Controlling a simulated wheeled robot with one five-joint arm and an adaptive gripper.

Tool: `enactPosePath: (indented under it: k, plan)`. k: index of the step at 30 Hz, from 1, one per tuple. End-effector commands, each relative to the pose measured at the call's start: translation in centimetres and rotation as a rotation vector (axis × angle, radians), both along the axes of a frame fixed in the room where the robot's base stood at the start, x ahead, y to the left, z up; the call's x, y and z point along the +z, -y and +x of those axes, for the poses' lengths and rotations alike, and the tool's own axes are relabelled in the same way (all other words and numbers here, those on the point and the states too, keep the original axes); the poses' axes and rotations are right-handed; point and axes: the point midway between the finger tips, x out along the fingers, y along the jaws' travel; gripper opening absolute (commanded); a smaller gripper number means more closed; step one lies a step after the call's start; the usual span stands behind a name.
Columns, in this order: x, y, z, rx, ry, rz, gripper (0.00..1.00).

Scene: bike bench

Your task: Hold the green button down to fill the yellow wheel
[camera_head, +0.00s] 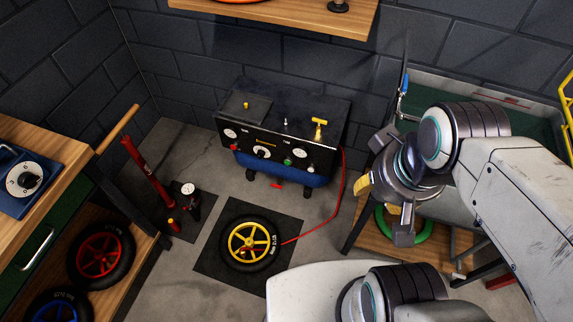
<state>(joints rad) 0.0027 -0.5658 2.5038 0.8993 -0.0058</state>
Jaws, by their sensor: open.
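The yellow wheel (249,241), a black tyre with a yellow rim, lies flat on a dark floor mat (215,265). A red hose (336,200) runs between it and the black and blue compressor (318,152) by the wall. The small green button (288,161) is on the compressor's front panel, among a dial, gauges and a brass tap. My gripper (380,190) is open and empty, to the right of the compressor. It is apart from the button, which is in plain view. The gauge readings are too small to read.
A red pump (145,170) and a small gauge device (190,205) stand at left. A wooden bench (40,150) holds a blue dial box (25,182), with red (99,254) and blue wheels below. A green ring (412,232) lies beneath my gripper at right.

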Motion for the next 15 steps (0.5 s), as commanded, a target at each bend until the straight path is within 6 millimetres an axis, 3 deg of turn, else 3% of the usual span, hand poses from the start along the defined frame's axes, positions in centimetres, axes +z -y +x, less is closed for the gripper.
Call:
enactPosePath:
  k: [13, 15]
  plan:
    - [0.0, 0.0, 0.0, 0.0, 0.0, 0.0, 0.01]
    - [0.0, 0.0, 0.0, 0.0, 0.0, 0.0, 0.0]
